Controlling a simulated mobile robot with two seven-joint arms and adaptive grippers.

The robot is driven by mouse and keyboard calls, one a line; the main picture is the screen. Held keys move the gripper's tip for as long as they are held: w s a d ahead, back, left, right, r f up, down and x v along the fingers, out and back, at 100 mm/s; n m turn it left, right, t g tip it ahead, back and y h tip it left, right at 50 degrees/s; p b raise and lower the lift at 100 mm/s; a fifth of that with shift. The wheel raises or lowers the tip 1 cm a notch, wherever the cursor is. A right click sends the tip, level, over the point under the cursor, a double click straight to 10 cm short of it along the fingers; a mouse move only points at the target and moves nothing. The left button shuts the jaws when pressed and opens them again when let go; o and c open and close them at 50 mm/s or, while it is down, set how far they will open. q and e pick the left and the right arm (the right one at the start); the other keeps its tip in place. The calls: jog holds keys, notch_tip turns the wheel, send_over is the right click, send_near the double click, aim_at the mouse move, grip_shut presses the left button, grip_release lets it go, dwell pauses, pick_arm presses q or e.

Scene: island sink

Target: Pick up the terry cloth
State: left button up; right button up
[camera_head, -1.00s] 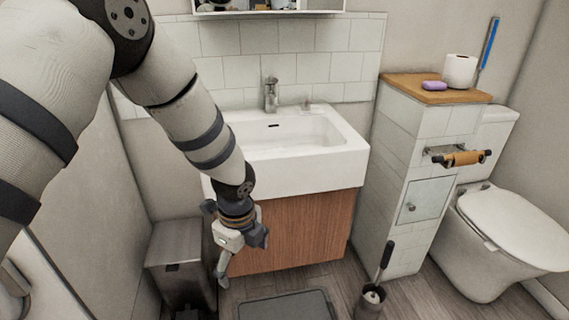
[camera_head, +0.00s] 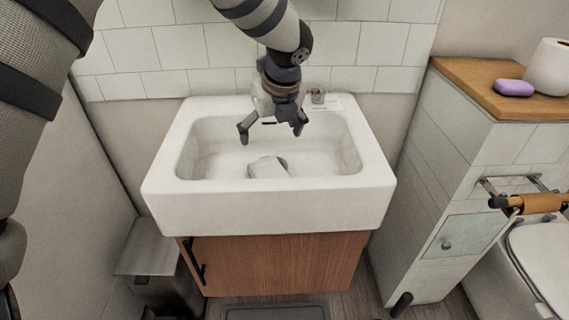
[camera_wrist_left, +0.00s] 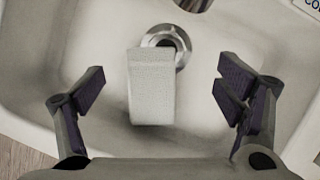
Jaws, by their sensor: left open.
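The terry cloth (camera_head: 267,167) is a small pale grey-white folded piece in the sink basin. In the left wrist view the cloth (camera_wrist_left: 152,88) looks like an upright block beside the round metal drain, partly covering it. My left gripper (camera_head: 272,133) is over the basin, pointing down, with its fingers apart and nothing between them. In the left wrist view the open fingers (camera_wrist_left: 157,92) stand on either side of the cloth, with gaps on both sides, not touching it. My right gripper is not in view.
The white sink (camera_head: 270,217) has raised walls around the basin. The drain (camera_wrist_left: 184,43) lies at the basin floor. A small item (camera_head: 318,97) stands on the back rim. A tiled ledge with a purple soap (camera_head: 514,88) and a paper roll (camera_head: 549,68) is at the right.

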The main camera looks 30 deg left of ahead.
aim_at(261, 159)
pick_arm(q)
jog(key=x, duration=0.2)
jog(key=s+x, duration=0.1)
jog(key=x, duration=0.2)
jog(key=shift+f+b, duration=0.3)
jog(key=x, duration=0.4)
jog(key=shift+s+a+f, duration=0.25)
jog(key=shift+a+f, duration=0.05)
jog(key=shift+f, duration=0.1)
jog(key=shift+w+a+f, duration=0.15)
jog(key=shift+f, duration=0.2)
jog(key=shift+r, duration=0.15)
jog(key=shift+c, duration=0.2)
jog(key=c, duration=1.2)
